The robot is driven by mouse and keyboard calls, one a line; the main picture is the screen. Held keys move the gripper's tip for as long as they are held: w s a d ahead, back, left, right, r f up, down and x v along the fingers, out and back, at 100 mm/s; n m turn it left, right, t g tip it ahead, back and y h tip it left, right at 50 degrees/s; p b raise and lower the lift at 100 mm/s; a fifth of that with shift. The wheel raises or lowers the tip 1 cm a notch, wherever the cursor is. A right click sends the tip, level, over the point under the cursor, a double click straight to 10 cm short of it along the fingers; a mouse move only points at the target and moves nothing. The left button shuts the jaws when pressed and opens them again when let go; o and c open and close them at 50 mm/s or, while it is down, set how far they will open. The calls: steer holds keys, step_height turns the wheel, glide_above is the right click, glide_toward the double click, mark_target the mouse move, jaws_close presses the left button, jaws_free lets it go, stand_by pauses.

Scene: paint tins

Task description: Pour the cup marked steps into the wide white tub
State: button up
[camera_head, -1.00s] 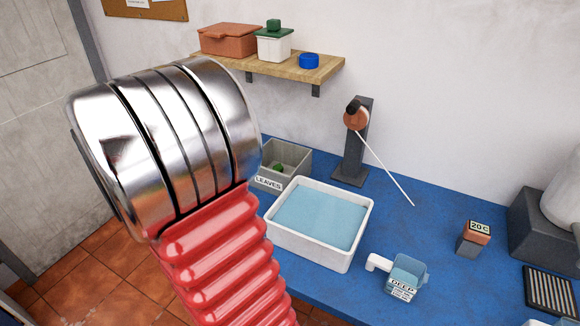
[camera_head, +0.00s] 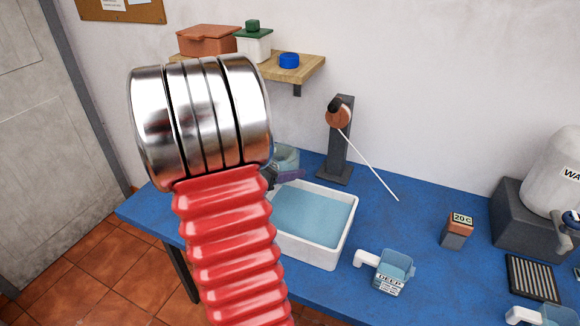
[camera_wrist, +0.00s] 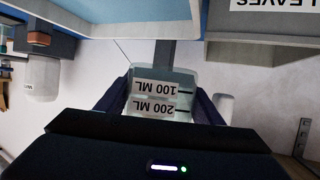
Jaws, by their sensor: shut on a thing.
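My gripper (camera_head: 275,178) shows only in part behind my red, ribbed arm in the head view. It is shut on a pale, see-through cup (camera_head: 287,158), whose 100 ML and 200 ML step marks show upside down in the wrist view (camera_wrist: 155,95). The LEAVES sign reads upside down there too, so the cup looks about upright. The cup is off the bench, near the far left corner of the wide white tub (camera_head: 318,252); whether it is over the rim I cannot tell. The tub holds light blue liquid. The cup's contents are not clear.
A cup labelled DEEP (camera_head: 391,270) stands right of the tub. A dark post (camera_head: 337,150) with a thin white rod stands behind it. The LEAVES box (camera_wrist: 262,50) is near the held cup. A 20 C block (camera_head: 457,232) and a white tank (camera_head: 555,170) are farther right.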

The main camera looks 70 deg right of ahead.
steer(key=shift+s+f, duration=0.1)
steer(key=shift+s, duration=0.45)
steer(key=shift+w+f, duration=0.1)
steer(key=f, duration=0.1)
steer(key=f+m, duration=0.1)
steer(key=f, duration=0.1)
steer(key=shift+w+d+f, duration=0.15)
steer(key=shift+w+f, duration=0.15)
steer(key=shift+w+d+m+t+h, duration=0.2)
steer(key=shift+w+m+t+h, duration=0.2)
steer(key=shift+m, duration=0.4)
steer(key=shift+w+d+r+m+t+h, duration=0.25)
steer(key=shift+m+t+h, duration=0.2)
steer(key=shift+m, duration=0.35)
steer(key=shift+w+r+m+t+h, duration=0.15)
steer(key=shift+m+t+h, duration=0.1)
steer(key=shift+m, duration=0.25)
steer(key=shift+w+r+m+t+h, duration=0.1)
steer(key=shift+w+m+t, duration=0.1)
steer(key=shift+m, duration=0.3)
